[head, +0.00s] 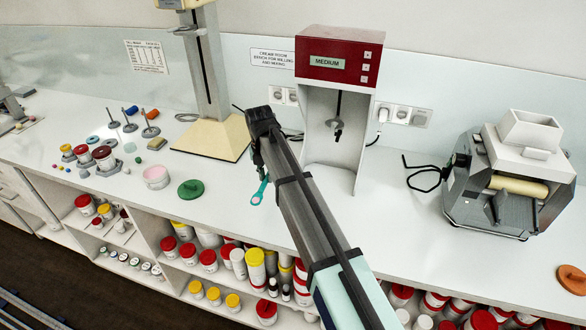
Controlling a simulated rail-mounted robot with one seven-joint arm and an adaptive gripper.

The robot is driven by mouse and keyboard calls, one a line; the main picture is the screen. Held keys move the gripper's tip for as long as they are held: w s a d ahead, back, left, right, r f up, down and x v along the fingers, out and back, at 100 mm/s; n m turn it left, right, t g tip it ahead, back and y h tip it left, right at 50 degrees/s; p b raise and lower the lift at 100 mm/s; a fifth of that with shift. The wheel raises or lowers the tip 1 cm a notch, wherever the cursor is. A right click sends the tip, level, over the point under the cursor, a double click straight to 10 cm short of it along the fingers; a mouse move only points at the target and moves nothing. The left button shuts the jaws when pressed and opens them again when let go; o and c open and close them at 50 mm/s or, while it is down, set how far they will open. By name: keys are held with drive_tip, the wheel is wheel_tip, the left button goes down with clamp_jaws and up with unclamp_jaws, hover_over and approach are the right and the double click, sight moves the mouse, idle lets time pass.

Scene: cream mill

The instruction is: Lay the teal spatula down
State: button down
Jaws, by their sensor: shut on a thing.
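The teal spatula (259,194) shows just below my gripper (260,172), left of my arm, over the front part of the white bench. Its teal end with a pale middle points down and left. The rest of it is hidden by my gripper and arm. My gripper is shut on the spatula; its fingertips are small and partly hidden. I cannot tell whether the spatula touches the bench top (222,222).
A green lid (191,189) and a pink-white tub (156,177) stand to the left. A red mixing machine (339,58) and a stand with a cream base (212,140) are behind. A roller mill (510,180) stands at right. Bench between machine and mill is mostly clear.

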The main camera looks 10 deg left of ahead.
drive_tip(key=shift+a+f+m, duration=0.15)
drive_tip(key=shift+a+f, duration=0.1)
drive_tip(key=shift+a, duration=0.2)
drive_tip(key=shift+a+f+m, duration=0.15)
drive_tip(key=shift+a+f, duration=0.05)
drive_tip(key=shift+a, duration=0.25)
drive_tip(key=shift+s+f, duration=0.1)
drive_tip(key=shift+f, duration=0.05)
drive_tip(key=shift+f+b, duration=1.4)
drive_tip(key=shift+f, duration=0.9)
drive_tip(key=shift+f, duration=0.75)
drive_tip(key=c, duration=1)
unclamp_jaws()
